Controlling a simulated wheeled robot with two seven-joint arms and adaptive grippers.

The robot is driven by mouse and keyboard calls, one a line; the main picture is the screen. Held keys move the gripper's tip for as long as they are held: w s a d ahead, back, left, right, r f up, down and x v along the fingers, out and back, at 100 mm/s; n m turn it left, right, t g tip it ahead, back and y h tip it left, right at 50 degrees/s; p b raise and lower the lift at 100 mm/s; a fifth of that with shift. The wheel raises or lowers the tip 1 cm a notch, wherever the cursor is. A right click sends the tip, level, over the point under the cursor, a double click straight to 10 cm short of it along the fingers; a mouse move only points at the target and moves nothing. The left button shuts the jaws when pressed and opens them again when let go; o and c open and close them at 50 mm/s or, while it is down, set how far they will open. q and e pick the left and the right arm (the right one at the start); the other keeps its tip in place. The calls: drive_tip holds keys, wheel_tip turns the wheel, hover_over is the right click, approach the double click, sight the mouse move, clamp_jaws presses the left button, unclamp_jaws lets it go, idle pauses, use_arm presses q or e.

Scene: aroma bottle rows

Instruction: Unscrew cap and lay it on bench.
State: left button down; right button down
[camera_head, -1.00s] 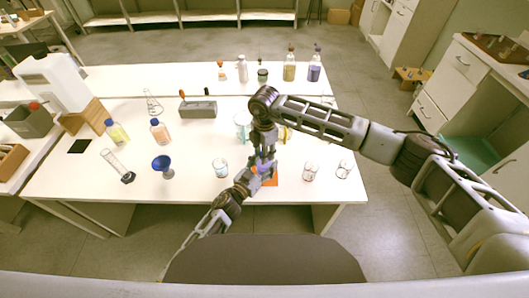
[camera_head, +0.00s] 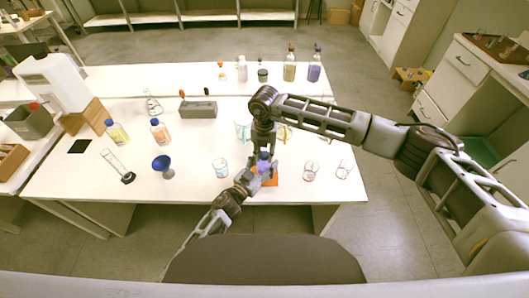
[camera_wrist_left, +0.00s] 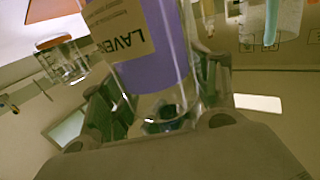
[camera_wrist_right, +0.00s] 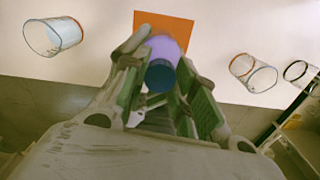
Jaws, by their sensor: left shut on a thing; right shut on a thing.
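The lavender bottle, with purple contents and a cream label, is close up in the left wrist view (camera_wrist_left: 150,65). In the head view the bottle (camera_head: 263,167) is over the orange mat (camera_head: 266,180). My left gripper (camera_head: 258,174) is shut around its body. The blue cap (camera_wrist_right: 160,76) is between the fingertips of my right gripper (camera_wrist_right: 160,70), which comes down from above. Purple shows just past the cap in the right wrist view. I cannot tell whether cap and bottle still touch. The bottle's top is outside the left wrist view.
Glass beakers stand left (camera_head: 220,168) and right (camera_head: 310,171) of the mat, with another (camera_head: 344,168) farther right. Bare white bench (camera_head: 195,190) lies at the front left of the grippers.

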drive_tip(key=n, duration=0.4)
drive_tip(key=shift+n, duration=0.4)
drive_tip(key=n, duration=0.4)
drive_tip(key=shift+n, duration=0.3)
drive_tip(key=n, duration=0.4)
drive_tip(key=shift+n, duration=0.3)
drive_tip(key=n, duration=0.4)
drive_tip(key=shift+n, duration=0.4)
drive_tip(key=n, duration=0.4)
drive_tip(key=shift+w+r+n, duration=0.1)
drive_tip(key=shift+n, duration=0.2)
drive_tip(key=n, duration=0.4)
drive_tip(key=shift+n, duration=0.3)
drive_tip(key=n, duration=0.4)
drive_tip(key=shift+n, duration=0.3)
drive_tip(key=n, duration=0.5)
drive_tip(key=shift+r, duration=1.15)
